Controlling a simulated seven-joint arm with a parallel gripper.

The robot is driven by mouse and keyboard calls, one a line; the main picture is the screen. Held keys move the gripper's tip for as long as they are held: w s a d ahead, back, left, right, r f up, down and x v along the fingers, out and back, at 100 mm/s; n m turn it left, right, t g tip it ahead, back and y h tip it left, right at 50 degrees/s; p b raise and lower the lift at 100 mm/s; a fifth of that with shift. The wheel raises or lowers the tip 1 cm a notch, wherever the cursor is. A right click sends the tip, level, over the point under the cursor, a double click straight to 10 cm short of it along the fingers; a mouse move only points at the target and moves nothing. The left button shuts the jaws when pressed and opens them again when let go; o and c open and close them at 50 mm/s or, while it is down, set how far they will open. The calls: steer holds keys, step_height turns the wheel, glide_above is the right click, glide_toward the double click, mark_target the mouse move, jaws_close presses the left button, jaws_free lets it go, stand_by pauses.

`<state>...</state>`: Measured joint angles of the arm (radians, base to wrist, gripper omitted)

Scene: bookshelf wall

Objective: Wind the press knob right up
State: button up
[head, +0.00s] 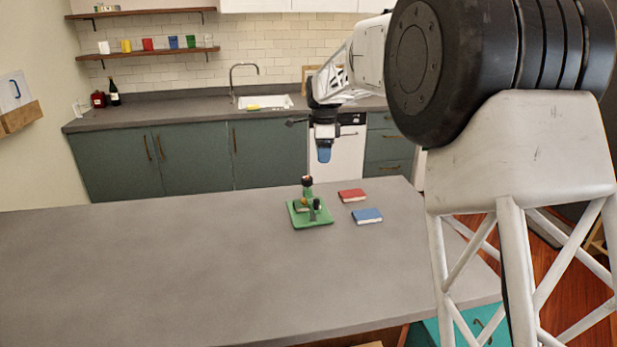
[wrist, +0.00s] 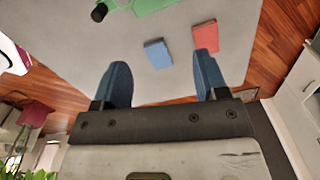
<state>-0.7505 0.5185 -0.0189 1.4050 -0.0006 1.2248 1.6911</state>
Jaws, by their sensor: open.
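The press (head: 311,213) is a small green device with a square base on the grey table (head: 180,260). A post with a dark, red-tinged top (head: 307,181), which may be the knob, stands at its back; a black upright part is near its middle. In the wrist view part of the green press (wrist: 150,5) shows at the top edge, with a black round end (wrist: 99,13) beside it. My gripper (head: 324,155) is above and behind the press in the head view, apart from it. In the wrist view its blue fingers (wrist: 162,80) are spread with nothing between them.
A red book (head: 352,196) and a blue book (head: 367,216) lie right of the press. The table's left and front are clear. A counter with a sink (head: 265,102) runs behind, under shelves holding several coloured cups.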

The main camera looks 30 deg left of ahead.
glide_above(308, 178)
step_height(308, 178, down, 2)
steer(key=shift+f+m, duration=0.1)
steer(key=shift+m, duration=0.2)
steer(key=shift+f, duration=0.1)
steer(key=shift+f, duration=3.75)
steer(key=shift+c, duration=0.5)
steer(key=c, duration=0.8)
steer(key=shift+c, duration=0.2)
steer(key=shift+n, duration=0.4)
